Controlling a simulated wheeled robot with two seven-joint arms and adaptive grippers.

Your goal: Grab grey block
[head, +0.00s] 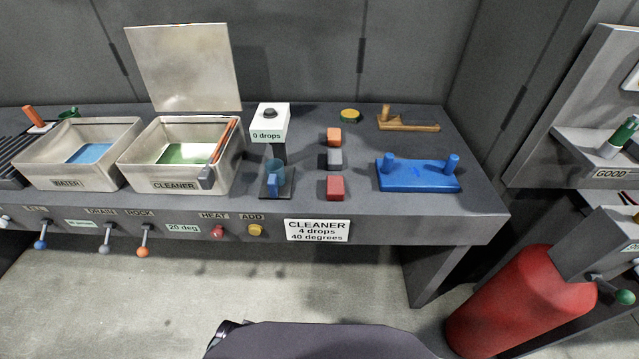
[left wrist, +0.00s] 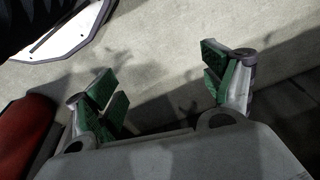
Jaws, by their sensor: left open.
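The grey block (head: 335,159) lies on the dark bench top in the head view. It sits in a column between the orange block (head: 334,136) behind it and the red block (head: 334,187) in front of it, with small gaps. My left gripper (left wrist: 168,92) shows in the left wrist view, with green-padded fingers spread wide and nothing between them. It is over the grey floor, away from the blocks. Neither gripper shows in the head view.
A blue stand with two pegs (head: 418,176) is right of the blocks. A blue mug (head: 274,180) is under the drops dispenser (head: 269,120) on the left. The CLEANER tank (head: 148,158) is further left. A red cylinder (head: 520,305) stands at the lower right.

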